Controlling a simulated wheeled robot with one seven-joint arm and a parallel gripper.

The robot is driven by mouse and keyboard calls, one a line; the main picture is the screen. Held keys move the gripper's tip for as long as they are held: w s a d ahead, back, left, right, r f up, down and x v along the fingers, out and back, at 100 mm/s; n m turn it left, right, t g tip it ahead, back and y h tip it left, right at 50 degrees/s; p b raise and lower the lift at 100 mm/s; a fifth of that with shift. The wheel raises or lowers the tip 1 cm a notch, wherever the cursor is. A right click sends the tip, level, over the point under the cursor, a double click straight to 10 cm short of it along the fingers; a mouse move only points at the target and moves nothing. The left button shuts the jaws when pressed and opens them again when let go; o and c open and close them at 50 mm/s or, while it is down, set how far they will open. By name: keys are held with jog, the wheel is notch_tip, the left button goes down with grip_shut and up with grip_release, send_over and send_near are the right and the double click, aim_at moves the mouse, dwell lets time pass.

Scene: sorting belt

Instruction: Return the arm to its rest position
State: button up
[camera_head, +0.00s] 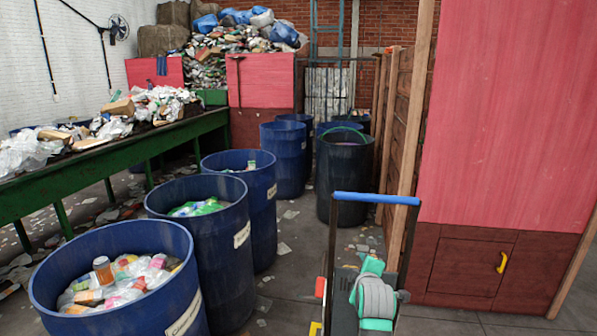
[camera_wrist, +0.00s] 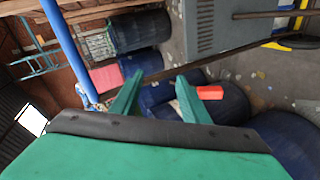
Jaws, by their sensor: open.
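My gripper (camera_wrist: 160,76) shows in the wrist view with its two green fingers apart and nothing between them. Blue barrels (camera_wrist: 225,104) lie beyond the fingers. A small red-orange piece (camera_wrist: 210,92) shows beside the right finger; I cannot tell whether it touches. In the head view my arm (camera_head: 374,298), grey and green, is folded low at the bottom centre-right. Which part of it there is the gripper is hard to tell.
A blue-topped bar frame (camera_head: 375,198) stands around the arm; a blue bar (camera_wrist: 68,45) runs close by in the wrist view. Filled blue barrels (camera_head: 40,290) line the left, beside a green belt (camera_head: 70,165) heaped with waste. A red panel wall (camera_head: 510,110) stands right.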

jog(key=s+a+f+m, duration=0.3)
jog(key=s+a+f, duration=0.2)
jog(key=s+f, duration=0.4)
jog(key=s+a+f+m+t, duration=0.1)
jog(key=s+a+f+m, duration=0.1)
jog(key=s+a+f, duration=0.55)
jog(key=s+a+f+m, duration=0.3)
jog(key=s+f, duration=0.6)
jog(key=s, duration=0.1)
jog(key=s+a+r+m, duration=0.1)
jog(key=s+a+m, duration=0.1)
jog(key=s, duration=1.2)
jog(key=s+a+r+m, duration=0.1)
jog(key=s+r+m, duration=0.1)
jog(key=s, duration=1.2)
jog(key=s+r+m+t+y, duration=0.1)
jog(key=s+r, duration=0.4)
jog(key=s, duration=0.2)
jog(key=shift+s+a+r, duration=0.2)
jog(key=shift+s+r, duration=0.1)
jog(key=shift+s, duration=0.1)
jog(key=shift+s+d, duration=0.1)
